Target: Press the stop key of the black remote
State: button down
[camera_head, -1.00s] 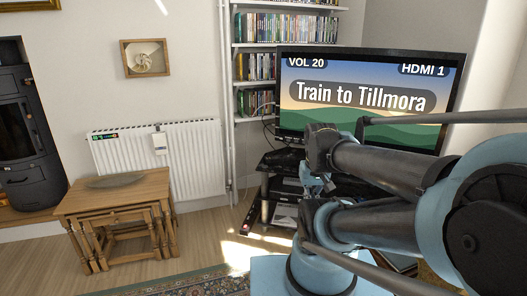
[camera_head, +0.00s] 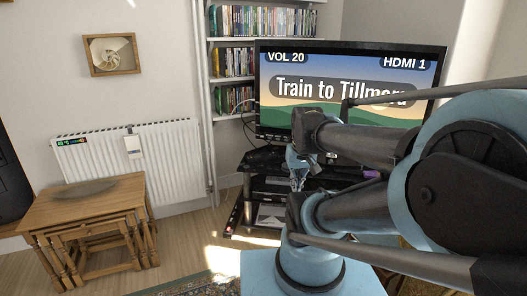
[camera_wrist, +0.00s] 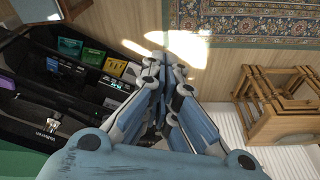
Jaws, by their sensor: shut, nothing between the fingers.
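I cannot pick out the black remote for sure in either view, so its stop key is not visible to me. The television (camera_head: 345,120) shows "Train to Tillmora", "VOL 20" and "HDMI 1". My gripper (camera_head: 297,183) is shut and empty, in front of the black TV stand (camera_head: 247,188) in the head view. My arm hides part of the screen and stand. In the wrist view my gripper (camera_wrist: 165,68) points past the stand's shelves toward the floor, with nothing between its fingers.
Wooden nesting tables (camera_head: 130,190) with a shallow dish (camera_head: 84,189) stand left, before a white radiator (camera_head: 170,160). Several coloured cases (camera_wrist: 70,47) are on the stand in the wrist view. A patterned rug (camera_wrist: 250,25) lies on the floor. Floor (camera_head: 185,240) is clear between tables and stand.

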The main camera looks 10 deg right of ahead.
jog(key=w+r+n+t+y, duration=0.1)
jog(key=w+r, duration=0.2)
jog(key=w, duration=1.3)
jog(key=w+r+n+t+y, duration=0.1)
jog(key=w+r+t, duration=0.15)
jog(key=w, duration=1.35)
jog(key=w+d+f, duration=0.1)
jog(key=w+f, duration=0.3)
jog(key=w, duration=0.5)
jog(key=w+f+t, duration=0.1)
jog(key=w+f, duration=0.4)
jog(key=w, duration=0.5)
jog(key=w+d+f+n+t, duration=0.1)
jog(key=w+f, duration=0.4)
jog(key=w, duration=0.5)
jog(key=shift+w+d+f+y, duration=0.15)
jog(key=shift+w+d+y, duration=0.1)
jog(key=shift+d+y, duration=0.1)
jog(key=shift+t, duration=0.25)
